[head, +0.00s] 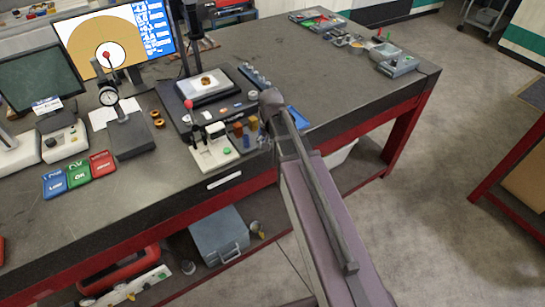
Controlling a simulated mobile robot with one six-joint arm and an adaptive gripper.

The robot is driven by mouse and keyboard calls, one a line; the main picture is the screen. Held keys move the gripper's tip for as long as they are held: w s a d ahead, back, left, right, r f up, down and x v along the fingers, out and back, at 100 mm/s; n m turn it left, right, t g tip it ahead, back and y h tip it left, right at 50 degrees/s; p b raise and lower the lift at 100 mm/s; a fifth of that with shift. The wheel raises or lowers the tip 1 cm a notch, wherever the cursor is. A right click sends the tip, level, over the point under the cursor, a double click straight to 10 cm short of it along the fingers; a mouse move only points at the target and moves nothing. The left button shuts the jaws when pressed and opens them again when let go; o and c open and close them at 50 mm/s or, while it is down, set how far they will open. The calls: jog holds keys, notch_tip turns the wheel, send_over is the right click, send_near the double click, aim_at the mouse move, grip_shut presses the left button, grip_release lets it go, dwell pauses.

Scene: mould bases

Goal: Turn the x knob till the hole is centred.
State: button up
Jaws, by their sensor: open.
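The monitor (75,38) at the back left shows a tan field with a pale round hole (118,52), low in the field and partly covered by a red ball on a stem. A measuring stage (181,118) with a dark base and post bears a pale plate (222,88) with a small brass part (205,81). Two amber knob-like pieces (238,130) are at its front right; I cannot tell which is the x knob. My gripper (264,138) is small and partly hidden by my arm, close to the right of these pieces. It is open, with nothing visible in it.
A dial gauge stand (128,135) and blue, green and red tiles (78,175) lie to the left.

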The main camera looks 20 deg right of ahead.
jog(key=shift+s+f, duration=0.4)
jog(key=shift+s, duration=0.4)
jog(key=s+n, duration=0.4)
jog(key=s, duration=0.5)
